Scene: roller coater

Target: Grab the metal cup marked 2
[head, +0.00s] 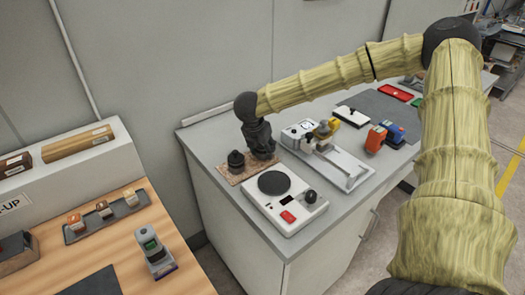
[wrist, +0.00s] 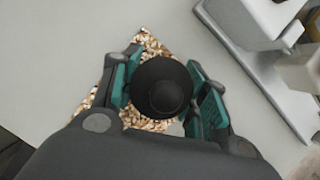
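My gripper (wrist: 163,95) points down over a speckled mat, its teal-padded fingers on either side of a round black object (wrist: 162,87) with a knob on top. The fingers look open, with narrow gaps beside it. In the head view my gripper (head: 260,146) is low over the right part of the speckled mat (head: 229,177). A black knobbed object (head: 236,161) stands just left of it there; I cannot tell whether it is the one between the fingers. I see no metal cup with a readable 2 in either view.
A white scale-like device (head: 285,204) with a round black plate stands in front of the mat. A white and grey device (head: 325,160) stands to the right. Orange and blue items (head: 385,137) stand further right. A wooden bench (head: 115,235) with a small tray is at left.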

